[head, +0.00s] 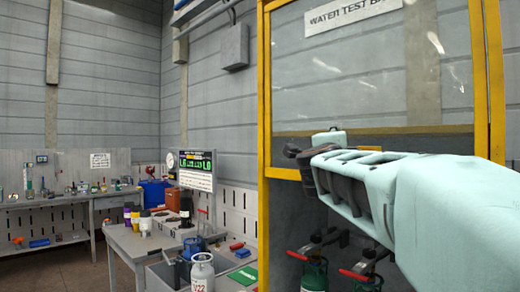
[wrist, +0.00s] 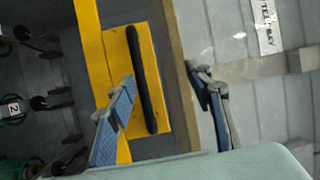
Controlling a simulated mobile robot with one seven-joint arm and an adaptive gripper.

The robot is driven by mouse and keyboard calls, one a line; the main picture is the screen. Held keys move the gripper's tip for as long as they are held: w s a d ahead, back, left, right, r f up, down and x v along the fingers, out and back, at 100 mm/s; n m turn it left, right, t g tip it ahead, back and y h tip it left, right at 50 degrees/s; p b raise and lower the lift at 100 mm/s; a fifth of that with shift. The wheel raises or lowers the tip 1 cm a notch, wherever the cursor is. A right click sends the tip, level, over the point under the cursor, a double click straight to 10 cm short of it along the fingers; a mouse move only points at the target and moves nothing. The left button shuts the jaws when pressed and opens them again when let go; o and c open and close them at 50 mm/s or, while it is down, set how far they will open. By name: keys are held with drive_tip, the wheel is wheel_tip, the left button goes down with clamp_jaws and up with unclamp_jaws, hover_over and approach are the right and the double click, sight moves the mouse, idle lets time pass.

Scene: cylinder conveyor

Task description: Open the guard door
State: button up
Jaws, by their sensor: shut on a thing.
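The guard door (head: 264,130) has a yellow frame and a clear upper pane, and stands at the right of the head view. It appears closed. In the wrist view a long black handle (wrist: 147,80) is fixed to a yellow plate (wrist: 118,50) on the door. In the head view my gripper (head: 305,156) is at the bar below the pane, and my arm hides part of the door.
A workbench (head: 60,202) lines the back wall.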

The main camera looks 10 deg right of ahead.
drive_tip(key=shift+t, duration=0.3)
drive_tip(key=s+a+r, duration=0.1)
drive_tip(key=s+r, duration=0.1)
drive_tip(key=s, duration=0.1)
drive_tip(key=s+a+r, duration=0.1)
drive_tip(key=shift+s+a, duration=0.25)
drive_tip(key=shift+a, duration=0.05)
drive_tip(key=shift+c, duration=0.2)
drive_tip(key=shift+f+v, duration=0.2)
drive_tip(key=shift+v, duration=0.7)
drive_tip(key=shift+f+v, duration=0.2)
drive_tip(key=shift+v, duration=0.65)
drive_tip(key=shift+d, duration=0.15)
